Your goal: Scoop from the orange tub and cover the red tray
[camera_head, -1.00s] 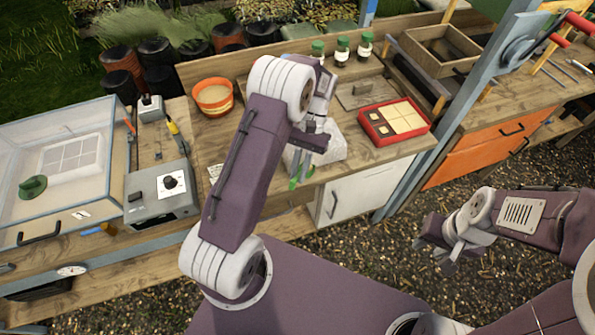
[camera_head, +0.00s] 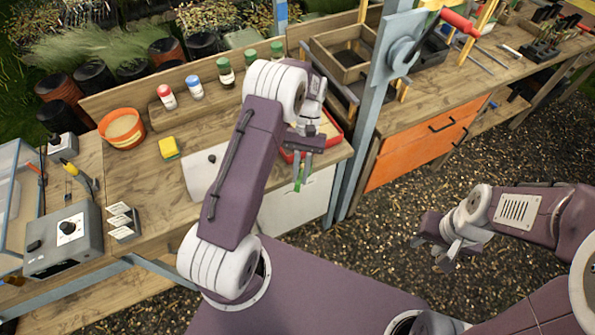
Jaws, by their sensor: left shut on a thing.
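The orange tub (camera_head: 122,129) stands at the back left of the wooden bench, with pale tan material inside. The red tray (camera_head: 335,131) is on the bench's right part, mostly hidden behind my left arm and gripper. My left gripper (camera_head: 301,166) is at the bench's front edge, in front of the tray in the picture. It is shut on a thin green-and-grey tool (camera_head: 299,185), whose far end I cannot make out. My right gripper (camera_head: 440,245) hangs over the gravel at the right, away from the bench; its fingers look apart and empty.
A yellow sponge (camera_head: 169,148), white paper (camera_head: 205,172) and card holder (camera_head: 122,222) are on the bench. Several capped jars (camera_head: 225,72) line the back. A grey post (camera_head: 374,110) stands right of the tray.

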